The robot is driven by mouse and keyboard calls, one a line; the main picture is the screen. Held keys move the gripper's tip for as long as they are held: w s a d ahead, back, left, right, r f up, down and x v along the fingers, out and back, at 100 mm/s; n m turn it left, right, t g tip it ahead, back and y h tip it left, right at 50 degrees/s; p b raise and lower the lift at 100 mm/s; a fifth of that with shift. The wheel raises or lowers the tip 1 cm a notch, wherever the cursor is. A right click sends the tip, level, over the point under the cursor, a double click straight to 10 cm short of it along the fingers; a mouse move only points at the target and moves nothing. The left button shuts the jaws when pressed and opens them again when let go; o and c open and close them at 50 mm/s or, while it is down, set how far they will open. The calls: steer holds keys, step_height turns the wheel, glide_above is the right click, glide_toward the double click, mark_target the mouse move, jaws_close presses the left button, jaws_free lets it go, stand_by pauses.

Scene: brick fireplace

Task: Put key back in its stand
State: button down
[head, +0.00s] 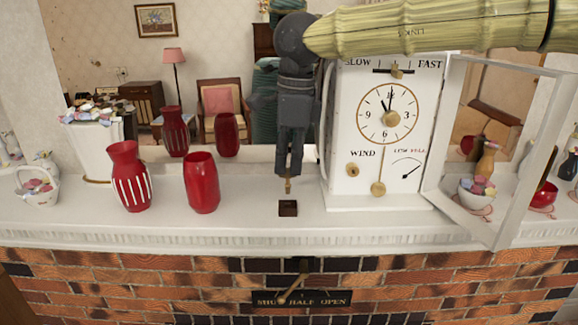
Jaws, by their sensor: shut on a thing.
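My gripper (290,172) points straight down over the white mantel, left of the clock. It is shut on a small brass-coloured key (288,185), which hangs upright below the fingertips. The key's upper part is hidden between the fingers. The stand (288,209) is a small dark brown block on the mantel, almost directly below the key. A small gap shows between the key's lower end and the stand's top. The exact depth offset between them is hard to tell.
The white clock (345,120) stands close to the right of my gripper. Its framed door (494,205) is swung open to the right. Two red vases (202,184) (131,178) stand to the left. The mantel (250,222) is clear around the stand, above a brick front.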

mark_target(288, 183)
steer(key=shift+w+r+p, duration=0.1)
steer(key=shift+w+p, duration=0.2)
steer(key=shift+p, duration=0.45)
steer(key=shift+s+r+p, duration=0.1)
steer(key=shift+r+p, duration=0.5)
steer(key=shift+p, duration=0.35)
steer(key=shift+f, duration=0.15)
steer(key=shift+f+b, duration=0.3)
steer(key=shift+f, duration=1.1)
steer(key=shift+p, duration=1.95)
steer(key=shift+f, duration=1.5)
stand_by(0.5)
steer(key=c, duration=1.6)
jaws_free()
steer(key=shift+o, duration=0.4)
steer(key=o, duration=0.4)
